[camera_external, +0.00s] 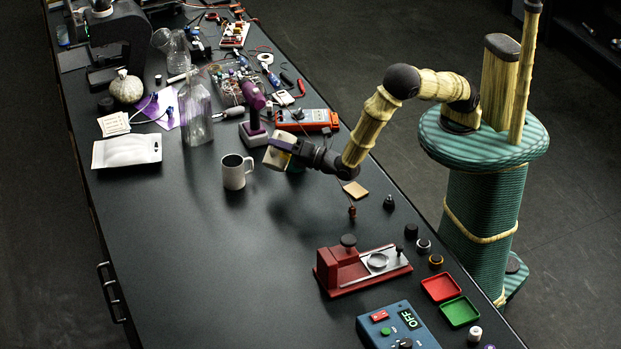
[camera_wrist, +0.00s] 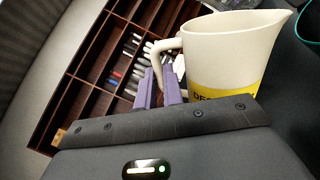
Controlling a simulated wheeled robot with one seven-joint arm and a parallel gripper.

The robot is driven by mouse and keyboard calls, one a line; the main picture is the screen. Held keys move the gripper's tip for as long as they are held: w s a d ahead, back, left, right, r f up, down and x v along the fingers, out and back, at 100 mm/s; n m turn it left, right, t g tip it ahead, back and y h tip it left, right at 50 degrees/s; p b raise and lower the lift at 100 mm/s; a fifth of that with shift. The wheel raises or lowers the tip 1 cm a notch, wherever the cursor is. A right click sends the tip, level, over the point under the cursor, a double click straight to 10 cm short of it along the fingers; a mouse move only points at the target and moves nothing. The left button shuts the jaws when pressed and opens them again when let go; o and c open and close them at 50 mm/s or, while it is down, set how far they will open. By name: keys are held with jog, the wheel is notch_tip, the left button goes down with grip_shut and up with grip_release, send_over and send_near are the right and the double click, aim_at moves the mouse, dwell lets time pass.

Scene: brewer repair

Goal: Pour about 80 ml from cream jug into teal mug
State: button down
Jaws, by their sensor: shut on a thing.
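My gripper (camera_external: 289,152) is shut on the handle of the cream jug (camera_external: 276,155), above the black bench. In the wrist view the purple fingers (camera_wrist: 160,84) close on the handle of the jug (camera_wrist: 230,50), which has a yellow band with partly hidden dark lettering. Its spout points to the upper right there; its contents are hidden. A mug (camera_external: 234,176) stands upright on the bench just left of the jug and apart from it. It looks pale outside and dark inside, not clearly teal. In the wrist view a teal rim edge (camera_wrist: 306,38) shows at the right border.
A clear glass bottle (camera_external: 196,112) stands behind the mug. A purple-handled tool (camera_external: 254,108) and an orange meter (camera_external: 306,120) are behind the jug. A white packet (camera_external: 127,151) lies left. A red fixture (camera_external: 358,268) stands toward the front; the bench left of it is clear.

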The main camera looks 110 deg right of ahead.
aim_at(281, 133)
jog(key=shift+s+d+r+m+h+b, duration=0.15)
jog(key=shift+s+d+r+m+b, duration=0.1)
jog(key=shift+r+m+b, duration=0.35)
jog(key=shift+s+d+r+m+h+b, duration=0.2)
jog(key=shift+r+m+b, duration=0.15)
jog(key=shift+m+b, duration=0.3)
dwell(0.4)
jog(key=shift+s+d+r+m+b, duration=0.45)
jog(key=shift+s+r+m+b, duration=0.2)
jog(key=shift+m+b, duration=0.6)
dwell(0.9)
jog(key=shift+w+a+r+n+p, duration=0.1)
jog(key=shift+w+a+n+p, duration=0.15)
jog(key=shift+n+p, duration=0.2)
jog(key=shift+w+a+f+n+p, duration=0.1)
jog(key=shift+w+f+n+p, duration=0.1)
jog(key=shift+n+p, duration=0.5)
jog(key=shift+w+a+f+n+p, duration=0.25)
jog(key=shift+f+n+p, duration=0.15)
jog(key=shift+p, duration=0.2)
jog(key=shift+w+a+f+n+p, duration=0.1)
jog(key=shift+w+f+n+p, duration=0.1)
jog(key=shift+f+n+p, duration=0.25)
jog(key=shift+f, duration=0.25)
jog(key=shift+w+a, duration=0.1)
